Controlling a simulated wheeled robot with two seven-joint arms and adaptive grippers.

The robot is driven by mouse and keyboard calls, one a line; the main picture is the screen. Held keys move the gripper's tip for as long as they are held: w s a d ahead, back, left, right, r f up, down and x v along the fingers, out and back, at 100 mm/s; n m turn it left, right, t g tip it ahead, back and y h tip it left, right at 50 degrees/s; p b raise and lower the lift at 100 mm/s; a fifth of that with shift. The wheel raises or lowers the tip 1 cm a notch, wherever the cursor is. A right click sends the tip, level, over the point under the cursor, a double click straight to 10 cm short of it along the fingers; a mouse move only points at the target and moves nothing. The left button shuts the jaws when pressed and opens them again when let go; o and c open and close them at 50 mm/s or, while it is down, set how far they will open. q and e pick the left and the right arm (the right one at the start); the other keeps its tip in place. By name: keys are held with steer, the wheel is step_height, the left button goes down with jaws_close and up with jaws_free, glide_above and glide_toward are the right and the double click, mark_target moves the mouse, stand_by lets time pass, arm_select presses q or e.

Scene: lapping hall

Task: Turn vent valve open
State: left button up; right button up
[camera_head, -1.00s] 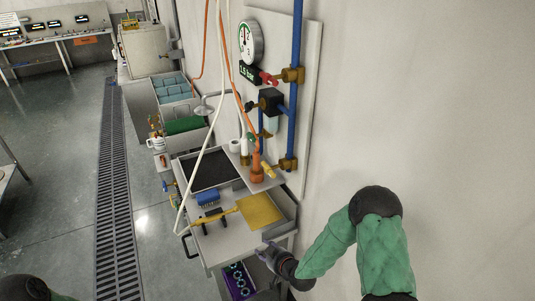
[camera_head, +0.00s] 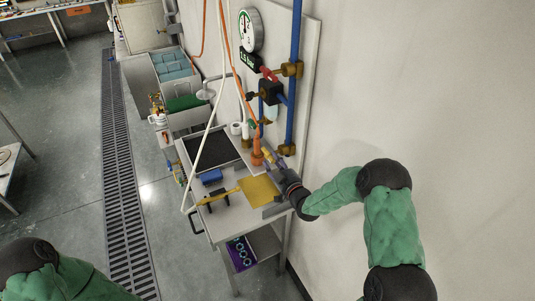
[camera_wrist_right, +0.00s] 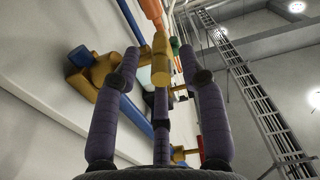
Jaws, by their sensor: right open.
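A small red handle (camera_head: 268,74) sits at the upper brass fitting (camera_head: 291,69) of the wall panel, below the gauge. I cannot tell for sure that it is the vent valve. My right gripper (camera_head: 282,167) is low at the panel, just right of a yellow piece (camera_head: 267,157) beside the orange tool (camera_head: 256,151). In the right wrist view my right gripper (camera_wrist_right: 165,65) has its fingers spread. A yellow cylinder (camera_wrist_right: 161,68) shows between them; contact cannot be told. My left gripper is out of view.
A blue pipe (camera_head: 294,112) runs down the panel with a black unit (camera_head: 271,93) beside it. Hoses hang in front. Below stands a cart (camera_head: 225,222) with a yellow sheet (camera_head: 259,189) and a blue brush (camera_head: 211,176).

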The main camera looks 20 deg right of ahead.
mark_target(268, 154)
steer(key=shift+w+a, duration=0.2)
steer(key=shift+w, duration=2.45)
steer(key=shift+c, duration=0.3)
